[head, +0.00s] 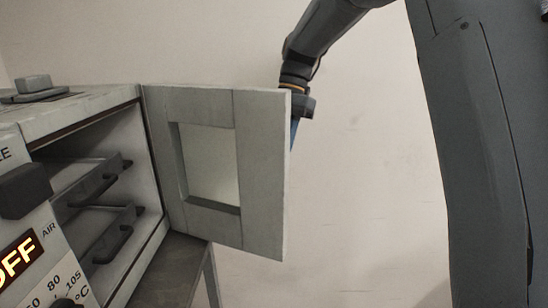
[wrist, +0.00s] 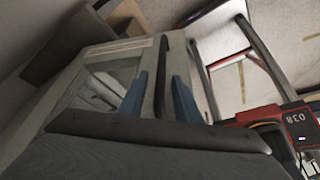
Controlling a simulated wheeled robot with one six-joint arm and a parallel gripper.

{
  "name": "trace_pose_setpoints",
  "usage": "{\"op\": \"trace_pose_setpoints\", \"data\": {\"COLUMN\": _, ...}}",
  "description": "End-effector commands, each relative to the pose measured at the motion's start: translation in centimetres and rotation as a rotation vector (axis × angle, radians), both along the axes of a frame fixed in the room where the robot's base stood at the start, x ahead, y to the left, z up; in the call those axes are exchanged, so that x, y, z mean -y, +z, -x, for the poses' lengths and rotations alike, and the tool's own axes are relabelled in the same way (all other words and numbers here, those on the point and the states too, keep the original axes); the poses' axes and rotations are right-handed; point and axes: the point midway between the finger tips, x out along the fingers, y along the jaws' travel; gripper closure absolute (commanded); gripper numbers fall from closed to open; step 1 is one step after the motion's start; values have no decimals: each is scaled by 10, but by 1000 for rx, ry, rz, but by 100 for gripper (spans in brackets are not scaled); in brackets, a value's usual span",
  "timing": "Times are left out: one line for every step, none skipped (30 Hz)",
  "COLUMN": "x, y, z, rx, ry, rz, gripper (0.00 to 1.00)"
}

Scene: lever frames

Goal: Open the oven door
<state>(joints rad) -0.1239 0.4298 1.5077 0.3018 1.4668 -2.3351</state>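The oven (head: 85,112) stands at the left in the head view, with its interior in sight. Its grey door (head: 262,150), with a square window, stands wide open, swung out to the right. My gripper is mostly behind the door's outer edge in the head view; only a bit of blue finger shows there. In the wrist view, the two blue fingers of my gripper (wrist: 160,76) are apart on either side of the dark door handle (wrist: 163,48). A gap shows beside the handle, and I cannot tell whether either finger touches it. The door (wrist: 88,68) and its window fill the left there.
Dark-handled trays (head: 95,185) sit inside the oven. A control panel with an OFF display (head: 18,258) and dark knobs is at the lower left. A metal-legged stand (head: 190,262) is beneath the oven. The floor right of the door looks clear.

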Motion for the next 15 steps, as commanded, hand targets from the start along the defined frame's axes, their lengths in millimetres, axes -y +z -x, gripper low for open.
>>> {"op": "trace_pose_setpoints", "data": {"x": 2, "y": 6, "z": -3, "rx": 4, "ry": -1, "rz": 0, "gripper": 70}}
{"op": "trace_pose_setpoints", "data": {"x": 3, "y": 11, "z": -4, "rx": 4, "ry": -1, "rz": 0, "gripper": 70}}
{"op": "trace_pose_setpoints", "data": {"x": 5, "y": 17, "z": -7, "rx": 5, "ry": -2, "rz": -1, "gripper": 70}}
{"op": "trace_pose_setpoints", "data": {"x": 6, "y": 22, "z": -8, "rx": 4, "ry": -1, "rz": 0, "gripper": 70}}
{"op": "trace_pose_setpoints", "data": {"x": 8, "y": 27, "z": -10, "rx": 5, "ry": -2, "rz": -1, "gripper": 70}}
{"op": "trace_pose_setpoints", "data": {"x": 9, "y": 32, "z": -11, "rx": 3, "ry": -1, "rz": 0, "gripper": 70}}
{"op": "trace_pose_setpoints", "data": {"x": 10, "y": 37, "z": -13, "rx": 4, "ry": -1, "rz": 0, "gripper": 70}}
{"op": "trace_pose_setpoints", "data": {"x": 11, "y": 41, "z": -13, "rx": 3, "ry": -1, "rz": 0, "gripper": 70}}
{"op": "trace_pose_setpoints", "data": {"x": 13, "y": 46, "z": -15, "rx": 3, "ry": -1, "rz": 1, "gripper": 70}}
{"op": "trace_pose_setpoints", "data": {"x": 14, "y": 49, "z": -16, "rx": 3, "ry": -1, "rz": 0, "gripper": 70}}
{"op": "trace_pose_setpoints", "data": {"x": 14, "y": 52, "z": -17, "rx": 2, "ry": 0, "rz": 1, "gripper": 70}}
{"op": "trace_pose_setpoints", "data": {"x": 15, "y": 55, "z": -18, "rx": 2, "ry": 0, "rz": 1, "gripper": 70}}
{"op": "trace_pose_setpoints", "data": {"x": 16, "y": 57, "z": -18, "rx": 2, "ry": 0, "rz": 1, "gripper": 70}}
{"op": "trace_pose_setpoints", "data": {"x": 16, "y": 58, "z": -18, "rx": 1, "ry": 0, "rz": 0, "gripper": 70}}
{"op": "trace_pose_setpoints", "data": {"x": 17, "y": 60, "z": -18, "rx": 1, "ry": 0, "rz": 1, "gripper": 70}}
